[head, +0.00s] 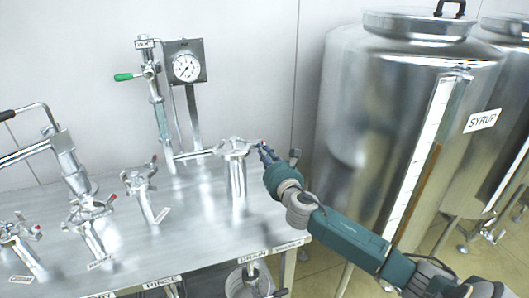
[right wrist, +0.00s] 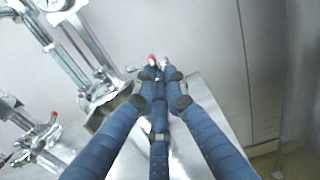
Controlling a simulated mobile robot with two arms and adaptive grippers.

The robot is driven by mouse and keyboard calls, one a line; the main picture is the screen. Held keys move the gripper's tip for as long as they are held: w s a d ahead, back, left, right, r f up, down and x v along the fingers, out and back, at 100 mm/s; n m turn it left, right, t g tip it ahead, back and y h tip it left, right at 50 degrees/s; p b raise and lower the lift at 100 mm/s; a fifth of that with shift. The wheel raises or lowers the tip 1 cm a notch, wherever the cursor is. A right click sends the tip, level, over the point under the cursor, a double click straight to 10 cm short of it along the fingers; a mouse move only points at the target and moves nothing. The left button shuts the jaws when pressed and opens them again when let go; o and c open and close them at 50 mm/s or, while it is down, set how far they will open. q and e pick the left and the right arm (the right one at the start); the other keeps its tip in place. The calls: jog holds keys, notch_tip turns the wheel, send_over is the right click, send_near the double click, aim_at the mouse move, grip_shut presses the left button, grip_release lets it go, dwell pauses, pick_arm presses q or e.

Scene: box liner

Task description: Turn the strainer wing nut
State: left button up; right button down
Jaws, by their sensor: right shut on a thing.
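The strainer appears to be the upright steel body (head: 238,180) at the right of the steel bench, with a flared top. My right gripper (head: 264,150) reaches in from the right beside that top. It is shut on a small part with a red tip, which I take as the wing nut (right wrist: 153,58); the fingers hide most of it. In the right wrist view the fingers of my right gripper (right wrist: 158,72) come together around it. My left gripper is not in view.
Several steel valves with red-tipped handles, such as one valve (head: 140,188), stand on the bench (head: 190,215) at left. A gauge (head: 187,67) and a green-handled lever (head: 124,77) stand behind. A large syrup tank (head: 385,95) stands close at the right.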

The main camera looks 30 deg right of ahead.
jog(key=shift+d+r+m+p, duration=0.1)
jog(key=shift+m+p, duration=0.1)
jog(key=shift+m, duration=4.35)
jog(key=shift+d+r+m+p, duration=0.1)
jog(key=shift+m+p, duration=0.05)
jog(key=shift+m, duration=4.4)
jog(key=c, duration=1.8)
grip_release()
jog(key=shift+s, duration=0.15)
jog(key=v, duration=1.2)
jog(key=shift+f, duration=0.15)
